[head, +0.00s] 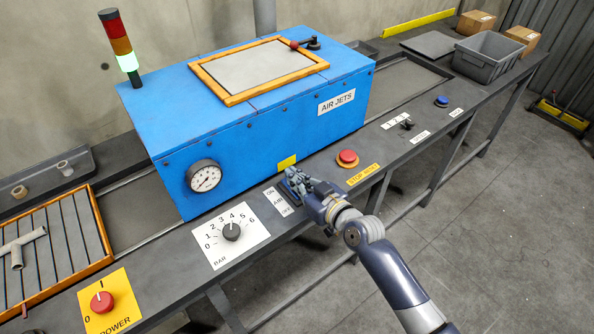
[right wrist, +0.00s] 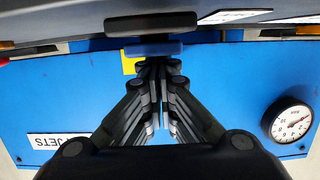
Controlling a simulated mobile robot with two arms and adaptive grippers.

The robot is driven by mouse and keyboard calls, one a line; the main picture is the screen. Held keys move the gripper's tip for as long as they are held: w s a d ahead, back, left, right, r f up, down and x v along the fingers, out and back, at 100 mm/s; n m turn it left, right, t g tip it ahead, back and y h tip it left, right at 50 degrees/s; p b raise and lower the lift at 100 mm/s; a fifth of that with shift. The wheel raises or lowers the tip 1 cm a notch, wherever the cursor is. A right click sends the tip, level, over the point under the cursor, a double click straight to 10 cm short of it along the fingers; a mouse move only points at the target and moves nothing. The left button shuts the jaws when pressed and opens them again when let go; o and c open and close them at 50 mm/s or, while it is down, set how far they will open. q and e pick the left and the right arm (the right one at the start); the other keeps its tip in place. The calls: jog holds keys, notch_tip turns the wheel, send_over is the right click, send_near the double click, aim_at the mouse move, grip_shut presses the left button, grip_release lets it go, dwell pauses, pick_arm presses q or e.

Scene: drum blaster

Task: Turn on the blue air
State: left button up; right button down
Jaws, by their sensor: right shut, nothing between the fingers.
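The air switch's white label plate (head: 278,198), marked AIR, lies on the front ledge of the blue machine (head: 215,115). My right gripper (head: 290,182) is right beside this plate, its fingers over the switch spot, so the switch itself is mostly hidden in the head view. In the right wrist view a blue bar (right wrist: 153,49) on a dark mount (right wrist: 150,22) shows just at the fingertips. The right gripper (right wrist: 157,75) is shut and empty. I cannot tell whether it touches the bar. My left gripper is out of view.
A red stop button (head: 347,157) stands to the right on the ledge. A pressure dial knob (head: 232,232) and a red power knob (head: 102,302) are to the left. A gauge (head: 204,176) sits on the machine's front. The signal tower (head: 122,48) has its bottom light lit.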

jog(key=shift+f, duration=0.15)
jog(key=r+p, duration=0.3)
jog(key=r, duration=0.1)
jog(key=shift+w+a, duration=0.2)
jog(key=shift+w, duration=0.1)
jog(key=shift+s+d+r, duration=0.1)
jog(key=shift+s+r, duration=0.05)
jog(key=shift+s, duration=0.1)
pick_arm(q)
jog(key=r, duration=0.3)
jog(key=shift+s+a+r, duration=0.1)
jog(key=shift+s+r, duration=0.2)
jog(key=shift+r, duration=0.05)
pick_arm(e)
jog(key=r+v, duration=0.1)
jog(key=v, duration=0.8)
jog(key=shift+r, duration=0.35)
